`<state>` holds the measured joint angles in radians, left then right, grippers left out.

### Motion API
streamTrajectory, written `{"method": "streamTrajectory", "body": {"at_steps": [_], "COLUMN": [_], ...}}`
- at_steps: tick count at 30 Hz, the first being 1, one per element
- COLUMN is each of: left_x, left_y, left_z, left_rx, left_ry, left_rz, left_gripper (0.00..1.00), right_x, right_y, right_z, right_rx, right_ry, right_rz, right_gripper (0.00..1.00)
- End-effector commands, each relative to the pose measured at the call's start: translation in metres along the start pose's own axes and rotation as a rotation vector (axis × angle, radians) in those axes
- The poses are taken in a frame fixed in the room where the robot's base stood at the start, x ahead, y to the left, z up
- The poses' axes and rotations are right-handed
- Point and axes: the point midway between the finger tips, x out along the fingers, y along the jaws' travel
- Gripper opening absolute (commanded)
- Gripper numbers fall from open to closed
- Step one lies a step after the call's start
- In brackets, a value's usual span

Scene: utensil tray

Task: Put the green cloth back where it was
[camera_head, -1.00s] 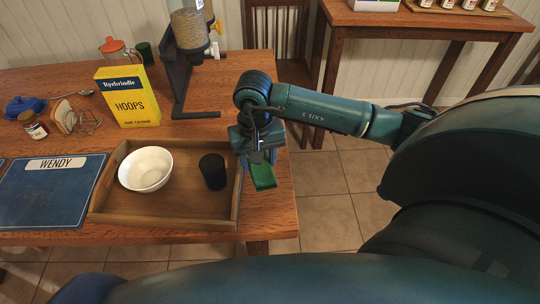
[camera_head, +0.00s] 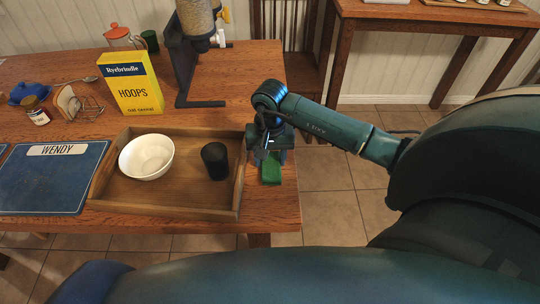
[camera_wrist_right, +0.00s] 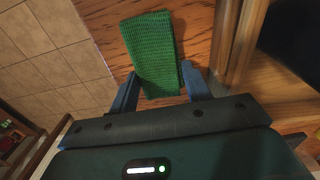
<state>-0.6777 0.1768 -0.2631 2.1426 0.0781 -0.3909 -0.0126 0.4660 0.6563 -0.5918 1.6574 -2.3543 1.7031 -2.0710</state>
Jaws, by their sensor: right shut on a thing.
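The green cloth (camera_head: 271,168) is a folded textured strip at the right end of the wooden table, just right of the tray. It also shows in the right wrist view (camera_wrist_right: 152,50), its near end between the two blue fingers. My right gripper (camera_head: 269,152) points down and is shut on the cloth; the right wrist view shows the fingers (camera_wrist_right: 160,90) on either side of it. The cloth is over or on the strip of table between the tray wall and the table edge; I cannot tell whether it touches the wood. My left gripper is not in view.
The wooden tray (camera_head: 165,208) holds a white bowl (camera_head: 146,157) and a black cup (camera_head: 215,161). A yellow cereal box (camera_head: 134,84) and a dispenser stand (camera_head: 180,65) are behind it. A blue placemat (camera_head: 50,180) lies left. The table's right edge is close to the cloth.

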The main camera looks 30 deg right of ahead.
Motion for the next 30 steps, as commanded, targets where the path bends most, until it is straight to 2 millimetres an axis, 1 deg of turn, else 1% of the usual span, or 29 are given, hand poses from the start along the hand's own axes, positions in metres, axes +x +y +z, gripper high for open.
{"method": "streamTrajectory", "body": {"at_steps": [4, 8, 9, 16, 17, 25, 28, 30], "left_x": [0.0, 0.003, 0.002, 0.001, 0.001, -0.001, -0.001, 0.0], "left_y": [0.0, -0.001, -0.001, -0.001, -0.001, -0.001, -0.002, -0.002], "left_z": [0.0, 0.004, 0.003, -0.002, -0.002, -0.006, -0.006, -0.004], "left_rx": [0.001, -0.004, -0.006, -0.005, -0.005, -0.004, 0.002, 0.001], "left_ry": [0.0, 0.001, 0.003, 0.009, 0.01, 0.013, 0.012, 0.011], "left_rz": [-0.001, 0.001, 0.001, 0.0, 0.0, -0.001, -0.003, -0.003], "left_gripper": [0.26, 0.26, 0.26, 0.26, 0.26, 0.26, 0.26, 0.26], "right_x": [-0.001, 0.004, 0.003, 0.002, 0.002, -0.001, -0.008, -0.019], "right_y": [0.0, 0.0, 0.0, 0.0, 0.0, 0.0, 0.0, -0.001], "right_z": [0.0, -0.001, -0.001, 0.0, 0.0, 0.0, -0.001, -0.002], "right_rx": [0.0, -0.001, 0.0, -0.001, -0.001, -0.001, -0.001, -0.003], "right_ry": [0.001, 0.002, 0.001, 0.001, 0.001, 0.0, 0.003, 0.006], "right_rz": [-0.001, -0.001, -0.002, -0.002, -0.002, -0.001, -0.002, -0.003], "right_gripper": [0.27, 0.27, 0.5, 0.69, 0.7, 0.7, 0.7, 0.7]}}
